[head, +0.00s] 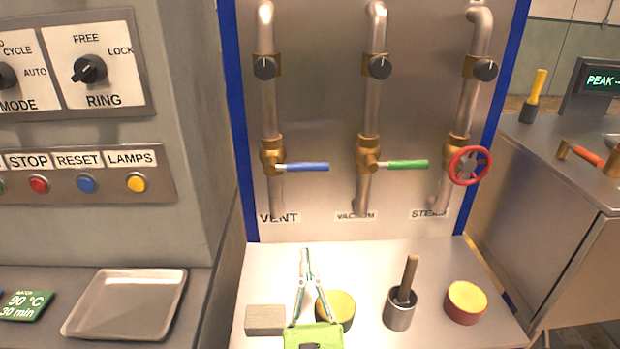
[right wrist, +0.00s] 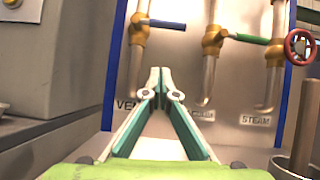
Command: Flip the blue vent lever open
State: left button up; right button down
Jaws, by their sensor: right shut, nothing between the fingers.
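The blue vent lever (head: 306,167) sticks out horizontally to the right from its brass valve (head: 272,158) on the left pipe, above the VENT label (head: 279,218). In the right wrist view the blue lever (right wrist: 167,24) shows at the top, beyond and above the fingertips. My right gripper (head: 304,252) is shut and empty, below the lever and apart from it, with its fingers pointing toward the panel. It also shows in the right wrist view (right wrist: 160,72). My left gripper is not in view.
A green lever (head: 408,164) and a red handwheel (head: 469,166) are to the right on neighbouring pipes. On the shelf stand a grey block (head: 265,320), a yellow-topped cylinder (head: 341,308), a metal cup with a stick (head: 400,312) and another yellow-topped cylinder (head: 465,302).

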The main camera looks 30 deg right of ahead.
jog(key=m, duration=0.1)
jog(key=h+p, duration=0.1)
jog(key=p, duration=0.6)
send_near(308, 167)
jog(key=w+d+r, duration=0.2)
jog(key=w+d, duration=0.2)
jog(key=w, duration=0.1)
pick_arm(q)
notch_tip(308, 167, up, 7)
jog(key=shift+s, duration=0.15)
pick_arm(e)
jog(key=shift+w+a+g, duration=0.1)
jog(key=shift+g, duration=0.2)
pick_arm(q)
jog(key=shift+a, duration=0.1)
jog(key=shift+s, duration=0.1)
